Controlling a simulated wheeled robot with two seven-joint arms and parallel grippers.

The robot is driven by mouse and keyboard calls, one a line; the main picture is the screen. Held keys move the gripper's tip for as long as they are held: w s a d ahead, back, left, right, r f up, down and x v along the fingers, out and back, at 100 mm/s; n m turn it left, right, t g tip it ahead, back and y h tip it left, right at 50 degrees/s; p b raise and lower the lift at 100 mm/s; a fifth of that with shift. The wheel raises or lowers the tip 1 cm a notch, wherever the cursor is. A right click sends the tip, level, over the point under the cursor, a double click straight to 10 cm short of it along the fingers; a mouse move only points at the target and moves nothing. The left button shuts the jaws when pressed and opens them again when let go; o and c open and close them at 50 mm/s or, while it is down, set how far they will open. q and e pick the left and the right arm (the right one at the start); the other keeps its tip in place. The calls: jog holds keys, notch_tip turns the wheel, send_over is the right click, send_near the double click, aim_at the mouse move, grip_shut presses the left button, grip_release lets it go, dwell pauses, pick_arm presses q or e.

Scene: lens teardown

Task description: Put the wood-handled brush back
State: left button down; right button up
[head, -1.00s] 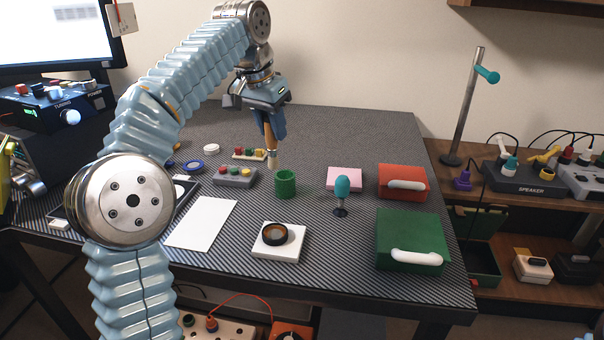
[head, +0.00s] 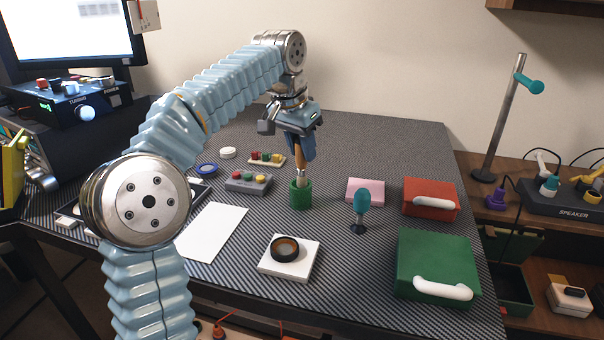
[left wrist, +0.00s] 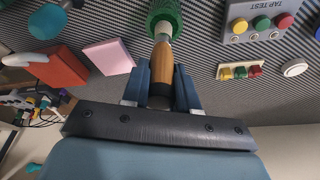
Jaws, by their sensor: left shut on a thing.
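My left gripper (head: 302,150) is shut on the wood-handled brush (head: 300,162) and holds it nearly upright, bristle end down. The brush's lower end is at the mouth of the green cup (head: 301,195) and its tip is hidden there by the cup wall. In the left wrist view, the wooden handle (left wrist: 160,66) sits between the two blue fingers, and its pale metal collar meets the green cup (left wrist: 164,16). My right gripper is not in view.
Near the cup stand a grey button box (head: 248,182), a pink block (head: 365,190) and a teal-topped tool (head: 362,203). A white pad with a dark ring (head: 286,250) lies in front. Red (head: 430,196) and green (head: 436,260) boxes stand to the right.

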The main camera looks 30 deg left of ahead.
aim_at(302, 165)
pick_arm(q)
notch_tip(302, 165, down, 4)
jog(key=shift+r, duration=0.1)
jog(key=shift+f+b, duration=0.25)
jog(key=shift+b, duration=0.05)
jog(key=c, duration=0.8)
grip_release()
jog(key=shift+c, duration=0.2)
jog(key=shift+f+b, duration=0.1)
jog(key=shift+b, duration=0.3)
jog(key=p+v, duration=0.4)
jog(key=v, duration=1)
jog(key=shift+a, duration=0.35)
